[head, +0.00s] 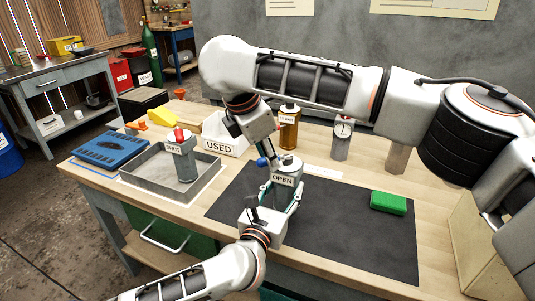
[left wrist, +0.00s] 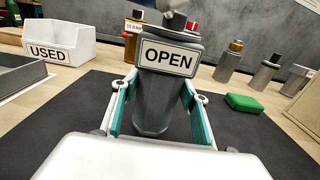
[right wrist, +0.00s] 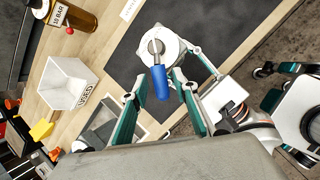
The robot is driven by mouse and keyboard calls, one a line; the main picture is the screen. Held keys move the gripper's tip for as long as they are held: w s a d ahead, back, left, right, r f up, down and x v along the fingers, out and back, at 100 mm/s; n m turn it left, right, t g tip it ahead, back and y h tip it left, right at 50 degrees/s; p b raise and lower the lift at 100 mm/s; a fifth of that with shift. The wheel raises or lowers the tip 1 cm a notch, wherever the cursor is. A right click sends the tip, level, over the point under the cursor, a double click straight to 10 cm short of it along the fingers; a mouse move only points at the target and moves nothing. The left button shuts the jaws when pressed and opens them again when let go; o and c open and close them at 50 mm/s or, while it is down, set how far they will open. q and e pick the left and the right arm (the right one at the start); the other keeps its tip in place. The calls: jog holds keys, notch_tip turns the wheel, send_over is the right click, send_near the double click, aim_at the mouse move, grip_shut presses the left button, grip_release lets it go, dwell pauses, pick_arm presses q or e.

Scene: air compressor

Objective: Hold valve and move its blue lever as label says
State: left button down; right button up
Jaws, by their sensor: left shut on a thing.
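A grey valve (head: 283,187) labelled OPEN stands upright on the dark mat. It also shows in the left wrist view (left wrist: 152,108), its label facing the camera. Its blue lever (right wrist: 160,83) sticks out sideways from the round top; in the head view the lever (head: 262,162) points left. My left gripper (head: 282,196) is shut on the valve body, one teal finger on each side. My right gripper (right wrist: 154,88) is open above the valve, its fingers on either side of the lever with gaps. In the head view its fingers are largely hidden behind its housing.
A grey tray (head: 140,183) holds another valve (head: 184,160) labelled SHUT, with a red top. A white bin (head: 222,138) labelled USED, an amber bottle (head: 289,130) and a gauge cylinder (head: 341,142) stand behind. A green block (head: 388,202) lies right.

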dwell(0.3)
jog(key=v, duration=1.2)
jog(key=c, duration=0.9)
jog(key=shift+d+f+n, duration=0.15)
jog(key=shift+d+n, duration=0.05)
jog(key=shift+n, duration=0.1)
grip_shut()
jog(key=s+d+f+n+t+y, duration=0.1)
jog(key=s+d+n+y, duration=0.3)
jog(key=n, duration=0.5)
jog(key=s+d+f+n+t+y, duration=0.1)
jog(key=s+d+n+y, duration=0.2)
jog(key=d+n, duration=0.45)
jog(key=w+a+f+n, duration=0.1)
jog(key=w+a+f, duration=0.5)
jog(key=w+f, duration=0.2)
jog(key=shift+w+a+f, duration=0.2)
jog(key=shift+w+a, duration=0.15)
jog(key=shift+w, duration=0.1)
